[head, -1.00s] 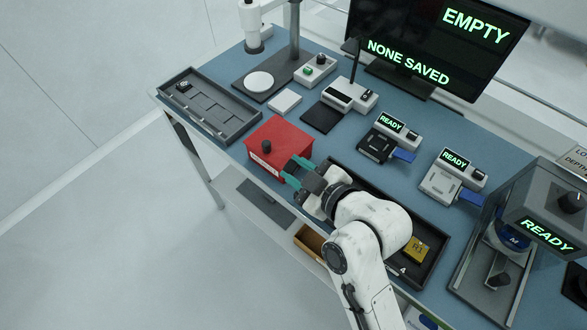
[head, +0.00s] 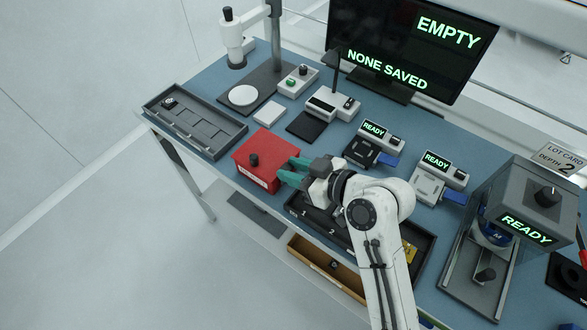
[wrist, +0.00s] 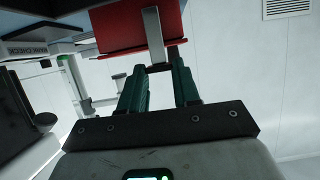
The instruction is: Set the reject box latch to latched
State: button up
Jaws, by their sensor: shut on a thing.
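The reject box is the red box (head: 266,158) with a black knob on its lid, left of my gripper (head: 291,172) in the head view. In the wrist view the red box (wrist: 122,24) is at the top, with a grey metal strap (wrist: 153,32) running down its face. My gripper (wrist: 159,72) has its green fingers shut on a small grey piece (wrist: 159,67) at the strap's lower end, which looks like the latch. The fingers stand a little apart around it. In the head view my fingers and the box hide the latch, so its setting cannot be told.
A grey compartment tray (head: 194,122) lies left of the box. A dark tray (head: 309,213) lies beneath my arm at the front edge, above an open wooden drawer (head: 315,262). Several devices and a monitor (head: 408,45) stand behind. The floor at left is clear.

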jog(key=o, duration=1.1)
jog(key=shift+c, duration=0.2)
jog(key=b+v, duration=0.2)
jog(key=v, duration=0.8)
jog(key=shift+d+r, duration=0.2)
jog(key=shift+d, duration=0.15)
jog(key=shift+s, duration=0.15)
